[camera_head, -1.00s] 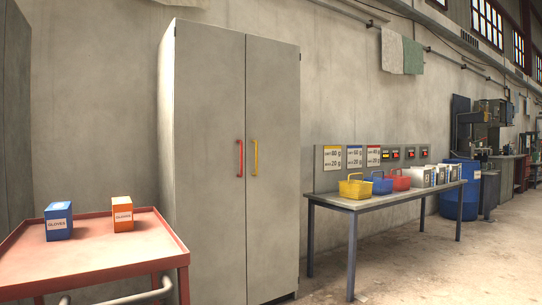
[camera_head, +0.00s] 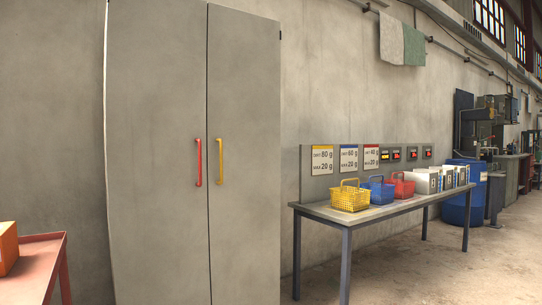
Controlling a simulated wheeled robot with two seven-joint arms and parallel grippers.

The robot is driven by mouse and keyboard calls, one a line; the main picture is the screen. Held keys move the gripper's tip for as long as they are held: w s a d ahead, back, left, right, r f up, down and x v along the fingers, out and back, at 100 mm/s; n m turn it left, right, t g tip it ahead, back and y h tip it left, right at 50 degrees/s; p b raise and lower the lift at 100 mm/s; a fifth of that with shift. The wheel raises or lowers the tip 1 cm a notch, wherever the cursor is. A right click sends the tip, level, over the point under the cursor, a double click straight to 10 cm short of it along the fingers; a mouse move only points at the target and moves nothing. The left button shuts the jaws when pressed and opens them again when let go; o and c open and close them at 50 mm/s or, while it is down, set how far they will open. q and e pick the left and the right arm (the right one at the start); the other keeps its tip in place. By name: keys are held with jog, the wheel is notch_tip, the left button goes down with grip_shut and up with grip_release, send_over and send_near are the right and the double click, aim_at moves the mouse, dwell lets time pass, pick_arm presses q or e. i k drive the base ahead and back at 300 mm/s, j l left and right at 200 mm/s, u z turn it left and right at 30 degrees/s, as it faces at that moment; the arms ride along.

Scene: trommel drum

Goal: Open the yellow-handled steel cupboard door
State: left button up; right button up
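The tall grey steel cupboard stands against the wall at centre left. Its right door (camera_head: 246,220) has the yellow handle (camera_head: 219,160), an upright bar near the middle seam. Its left door (camera_head: 158,220) has a red upright handle (camera_head: 198,162) just across the seam. Both doors look shut. The cupboard's foot is below the picture. Neither of my grippers shows in the head view.
A red cart (camera_head: 38,262) with an orange box (camera_head: 8,246) stands at the lower left. A table (camera_head: 400,212) right of the cupboard holds yellow, blue and red baskets and several white boxes. A blue barrel (camera_head: 462,190) stands behind it. The floor at lower right is clear.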

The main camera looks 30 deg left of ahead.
aim_at(243, 59)
jog(key=i+u, duration=0.15)
jog(key=i, duration=0.35)
jog(key=i+l+u, duration=0.15)
jog(key=i, duration=0.3)
jog(key=i+u, duration=0.25)
jog(key=u, duration=0.2)
jog(key=i+u, duration=0.3)
jog(key=u, duration=0.2)
jog(key=i+l+u, duration=0.2)
jog(key=u, duration=0.25)
